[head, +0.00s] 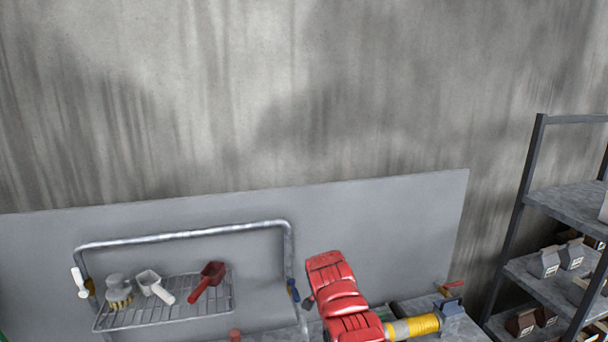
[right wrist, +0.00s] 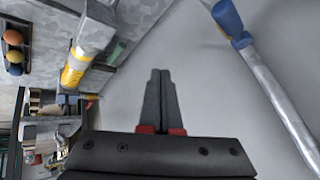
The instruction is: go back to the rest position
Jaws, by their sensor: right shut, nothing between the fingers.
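My right gripper (right wrist: 160,73) is shut and empty in the right wrist view, its two dark fingers together in front of the plain grey panel. In the head view my red right arm comes up from the bottom, right of centre, and only a small dark part of the gripper (head: 309,303) shows at its left edge. It is beside the right post of the metal tube frame (head: 190,235). The frame's tube also shows at the right of the right wrist view (right wrist: 275,90), apart from the fingers. My left gripper is not in view.
A wire rack (head: 210,308) in the frame holds a brush (head: 118,289), a white scoop (head: 154,286) and a red scoop (head: 208,281). A yellow-banded cylinder (head: 424,324) lies right of my arm. A shelf unit (head: 565,203) stands at the right.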

